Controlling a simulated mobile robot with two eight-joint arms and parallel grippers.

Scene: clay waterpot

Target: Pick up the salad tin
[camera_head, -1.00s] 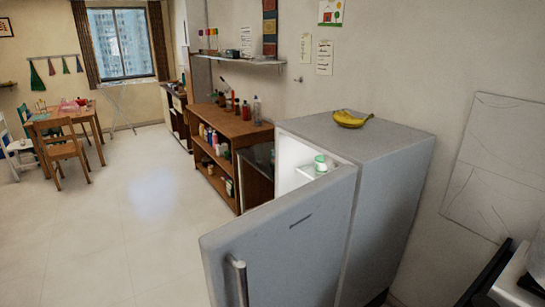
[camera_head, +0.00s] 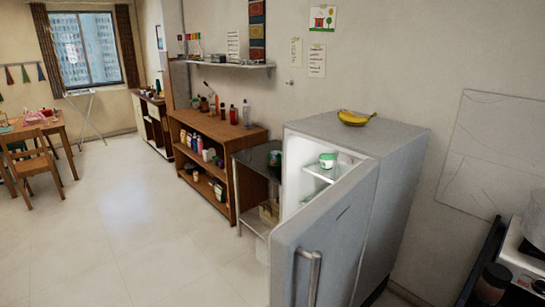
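A small white tin with a green lid (camera_head: 327,161) stands on a glass shelf (camera_head: 326,173) inside the grey fridge (camera_head: 395,165); it may be the salad tin, but no label is legible. The fridge door (camera_head: 318,240) is open and swung toward me, hiding the lower part of the interior. Neither of my grippers is in view.
Bananas (camera_head: 354,118) lie on top of the fridge. A wooden shelf unit (camera_head: 215,130) with bottles and a metal rack (camera_head: 250,165) stand left of it. A white stove (camera_head: 522,262) is at the lower right. The floor (camera_head: 130,230) at left is clear.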

